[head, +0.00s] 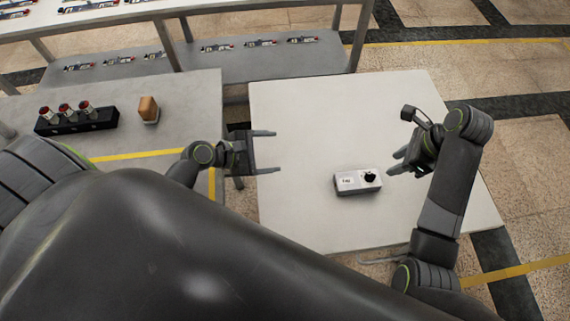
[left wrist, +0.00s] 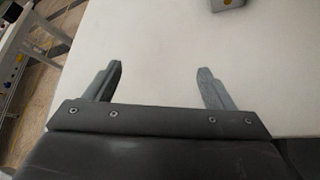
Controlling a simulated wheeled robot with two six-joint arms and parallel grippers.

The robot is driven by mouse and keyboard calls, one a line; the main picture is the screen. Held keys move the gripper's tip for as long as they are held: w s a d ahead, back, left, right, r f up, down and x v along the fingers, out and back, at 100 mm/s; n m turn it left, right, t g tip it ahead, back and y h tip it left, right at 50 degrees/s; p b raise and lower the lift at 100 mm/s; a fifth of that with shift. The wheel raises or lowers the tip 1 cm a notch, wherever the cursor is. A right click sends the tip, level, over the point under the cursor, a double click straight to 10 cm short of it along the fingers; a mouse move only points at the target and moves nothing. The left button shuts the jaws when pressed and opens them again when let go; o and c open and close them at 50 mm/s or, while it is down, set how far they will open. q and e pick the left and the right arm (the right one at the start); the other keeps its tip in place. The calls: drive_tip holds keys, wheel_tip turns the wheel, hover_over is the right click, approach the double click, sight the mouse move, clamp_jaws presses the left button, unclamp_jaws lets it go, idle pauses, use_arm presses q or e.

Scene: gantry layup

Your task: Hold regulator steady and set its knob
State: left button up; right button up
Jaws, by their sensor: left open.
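The regulator (head: 350,183) is a small light-grey box lying on the white table, with a label on its left part. Its black knob (head: 370,176) sits on the right part of the top. My left gripper (head: 269,152) is open and empty over the table's left edge, well to the left of the regulator. In the left wrist view its two fingers (left wrist: 160,82) are spread with nothing between, and a corner of the regulator (left wrist: 228,3) shows at the top. My right gripper (head: 393,163) is close to the regulator's right side, apart from it, with its fingers seemingly spread.
The white table (head: 310,110) is otherwise clear. A grey table (head: 185,100) at the left holds a black rack (head: 78,122) with several red-topped items and a brown block (head: 148,108). A shelf (head: 200,62) with small parts stands behind.

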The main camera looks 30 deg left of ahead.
sight(336, 182)
use_arm(q)
drive_tip(key=s+d+n+h, duration=0.1)
drive_tip(key=d, duration=0.1)
drive_tip(key=s+d+n+g+h, duration=0.1)
drive_tip(key=s+d, duration=0.1)
drive_tip(key=d, duration=0.1)
drive_tip(key=s+d+n+g+h, duration=0.1)
drive_tip(key=s+d, duration=0.1)
drive_tip(key=shift+s+d+r, duration=0.1)
drive_tip(key=shift+s+d, duration=0.05)
drive_tip(key=shift+d, duration=0.15)
drive_tip(key=x, duration=1.7)
drive_tip(key=shift+d, duration=0.2)
drive_tip(key=shift+c, duration=0.5)
